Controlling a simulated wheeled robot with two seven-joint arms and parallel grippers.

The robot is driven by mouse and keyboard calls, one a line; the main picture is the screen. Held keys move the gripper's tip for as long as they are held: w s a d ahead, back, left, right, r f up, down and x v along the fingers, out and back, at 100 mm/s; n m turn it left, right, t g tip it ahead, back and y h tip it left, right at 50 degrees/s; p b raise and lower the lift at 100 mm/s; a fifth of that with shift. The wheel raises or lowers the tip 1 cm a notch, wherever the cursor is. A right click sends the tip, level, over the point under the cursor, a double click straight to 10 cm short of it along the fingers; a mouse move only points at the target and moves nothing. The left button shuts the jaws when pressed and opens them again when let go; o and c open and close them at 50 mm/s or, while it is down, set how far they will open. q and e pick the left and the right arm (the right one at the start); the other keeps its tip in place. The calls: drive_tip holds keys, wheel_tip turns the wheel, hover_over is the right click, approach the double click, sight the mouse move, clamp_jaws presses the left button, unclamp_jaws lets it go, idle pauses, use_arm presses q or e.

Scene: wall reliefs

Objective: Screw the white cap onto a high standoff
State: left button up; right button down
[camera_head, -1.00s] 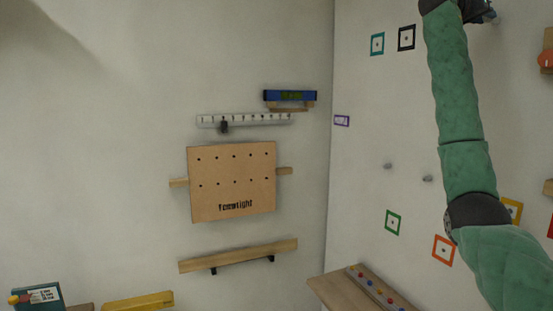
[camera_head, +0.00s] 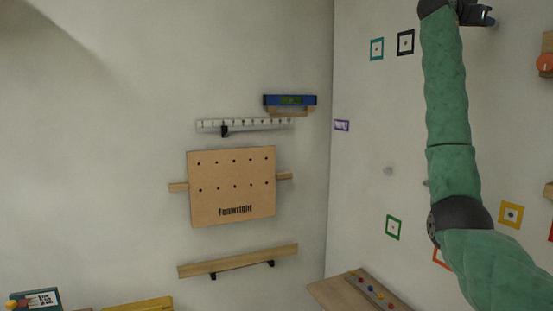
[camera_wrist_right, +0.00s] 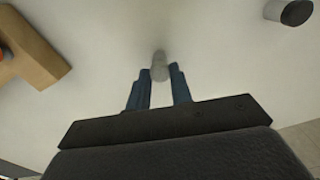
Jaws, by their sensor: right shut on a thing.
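My right gripper (camera_head: 486,18) is at the top right of the head view, high against the right wall. In the right wrist view, its two blue fingers (camera_wrist_right: 160,88) are closed on a small pale grey-white piece, the white cap (camera_wrist_right: 160,73). A grey post (camera_wrist_right: 160,56), apparently a standoff, shows just beyond the cap in line with it. I cannot tell whether the two touch. Another grey standoff with a dark end (camera_wrist_right: 297,12) sits at the wrist view's top right. My left gripper is not in view.
Coloured square markers, such as a teal one (camera_head: 376,49) and a green one (camera_head: 393,228), are on the right wall. A wooden block (camera_wrist_right: 28,50) is left in the wrist view. A wooden shelf (camera_head: 335,292) stands low. A pegboard (camera_head: 232,180) hangs on the left wall.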

drive_tip(key=m, duration=0.5)
idle(0.4)
drive_tip(key=m+p, duration=0.1)
drive_tip(key=m, duration=0.4)
drive_tip(key=shift+w, duration=0.1)
idle(0.3)
drive_tip(key=c, duration=1.5)
unclamp_jaws()
